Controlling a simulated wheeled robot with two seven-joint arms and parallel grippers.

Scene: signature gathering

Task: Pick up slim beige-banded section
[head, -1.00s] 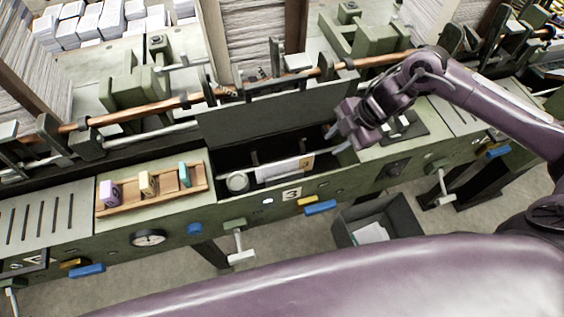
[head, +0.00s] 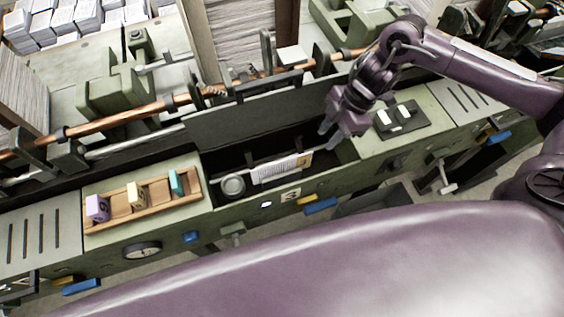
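A slim pale section (head: 278,171) with a beige band at its right end (head: 305,162) lies in the dark open bay of the green machine, behind the number 3 plate. My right gripper (head: 329,137) hangs over the right end of the bay, to the right of the section and above it. Its fingers look apart and empty, pointing down and left. It does not appear to touch the section. My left gripper is out of view.
A round grey cup (head: 233,186) sits left of the section. A wooden rack (head: 153,200) holds purple, beige and teal blocks. A dark pad (head: 402,122) with white pieces lies to the right. A copper rail (head: 200,95) runs behind the bay.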

